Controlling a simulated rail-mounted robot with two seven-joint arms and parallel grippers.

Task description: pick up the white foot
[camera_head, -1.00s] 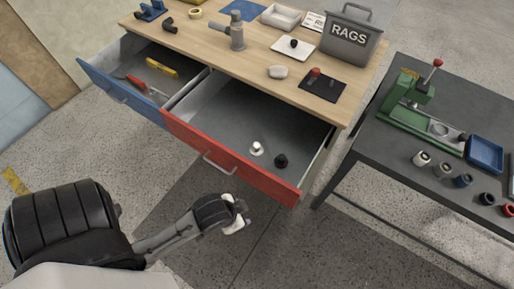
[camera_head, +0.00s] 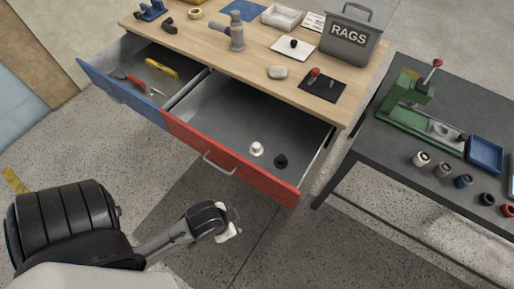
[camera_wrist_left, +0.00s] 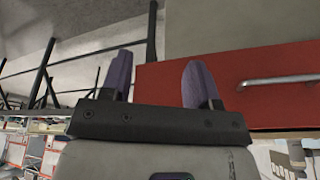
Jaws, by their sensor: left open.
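The white foot (camera_head: 256,148) is a small white knob standing on the floor of the open red-fronted drawer (camera_head: 229,158). A similar black foot (camera_head: 281,161) stands close to its right. My left gripper (camera_head: 235,228) is outside the drawer, in front of the red front and away from the white foot. In the left wrist view my left gripper (camera_wrist_left: 158,78) shows two purple fingers spread apart with nothing between them. The red drawer front (camera_wrist_left: 225,80) and its handle (camera_wrist_left: 278,82) fill the right of that view. The feet are not visible there. My right gripper is not in view.
A blue-fronted drawer (camera_head: 121,97) with tools is open to the left. The wooden bench top (camera_head: 205,50) holds a grey RAGS bin (camera_head: 350,40) and small parts. A dark table (camera_head: 385,150) with a green press (camera_head: 409,112) stands to the right. The floor before the drawers is clear.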

